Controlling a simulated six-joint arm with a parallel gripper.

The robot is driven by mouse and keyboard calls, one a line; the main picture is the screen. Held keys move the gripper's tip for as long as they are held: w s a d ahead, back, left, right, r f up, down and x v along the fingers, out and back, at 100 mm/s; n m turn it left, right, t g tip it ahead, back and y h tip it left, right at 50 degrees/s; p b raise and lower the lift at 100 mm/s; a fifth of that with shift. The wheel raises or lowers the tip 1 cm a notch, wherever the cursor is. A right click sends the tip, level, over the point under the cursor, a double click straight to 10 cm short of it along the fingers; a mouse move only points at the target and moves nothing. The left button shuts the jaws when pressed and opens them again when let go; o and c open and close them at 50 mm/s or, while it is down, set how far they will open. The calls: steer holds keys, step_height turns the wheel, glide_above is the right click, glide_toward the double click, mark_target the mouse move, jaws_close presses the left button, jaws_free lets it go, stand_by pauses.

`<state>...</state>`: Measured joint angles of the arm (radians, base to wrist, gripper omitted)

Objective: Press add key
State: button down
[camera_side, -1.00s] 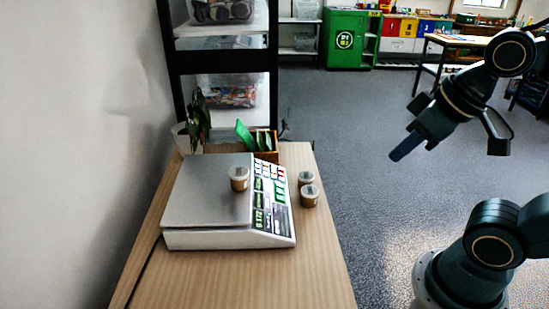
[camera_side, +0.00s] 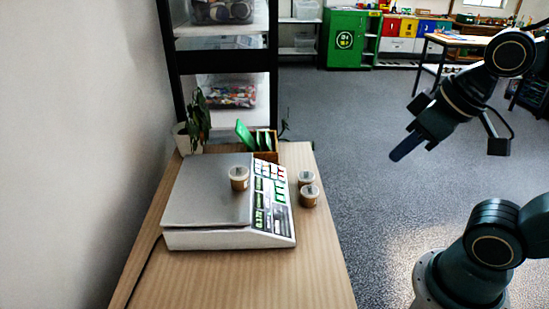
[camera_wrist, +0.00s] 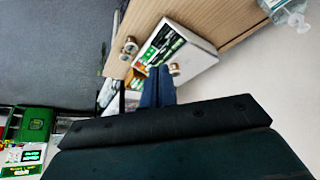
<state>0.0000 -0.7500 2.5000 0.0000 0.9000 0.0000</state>
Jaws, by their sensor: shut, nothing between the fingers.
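A silver and white scale (camera_side: 208,195) sits on the wooden table, with a key and display panel (camera_side: 269,200) along its right side. The single add key is too small to pick out. A small lidded cup (camera_side: 239,178) stands on the weighing plate near the panel. My gripper (camera_side: 398,156) is shut and empty, in the air to the right of the table and well apart from the scale. In the wrist view my shut blue fingers (camera_wrist: 158,75) point toward the scale panel (camera_wrist: 160,45), and the cup (camera_wrist: 174,69) shows just right of them.
Two more lidded cups (camera_side: 308,190) stand on the table right of the scale. A potted plant (camera_side: 195,125) and a wooden box with green packets (camera_side: 262,142) stand behind it. A black shelf rack (camera_side: 175,70) rises behind the table. The front of the table (camera_side: 235,285) is clear.

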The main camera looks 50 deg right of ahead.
steer(key=shift+w, duration=0.1)
steer(key=m+t, duration=0.7)
steer(key=m, duration=0.6)
glide_above(279, 192)
steer(key=s+d, duration=0.4)
steer(key=s, duration=0.1)
step_height(279, 192, down, 24)
steer(key=shift+w+y, duration=0.2)
steer(key=shift+y, duration=0.2)
steer(key=shift+f, duration=0.3)
steer(key=shift+w+a+f, duration=0.4)
steer(key=shift+f, duration=0.9)
steer(key=shift+w+a+f, duration=0.35)
steer(key=shift+w+f, duration=0.1)
steer(key=shift+f, duration=0.8)
steer(key=shift+w+a+f, duration=0.4)
steer(key=shift+f, duration=0.9)
steer(key=shift+w+a+f, duration=0.1)
steer(key=shift+f, duration=0.3)
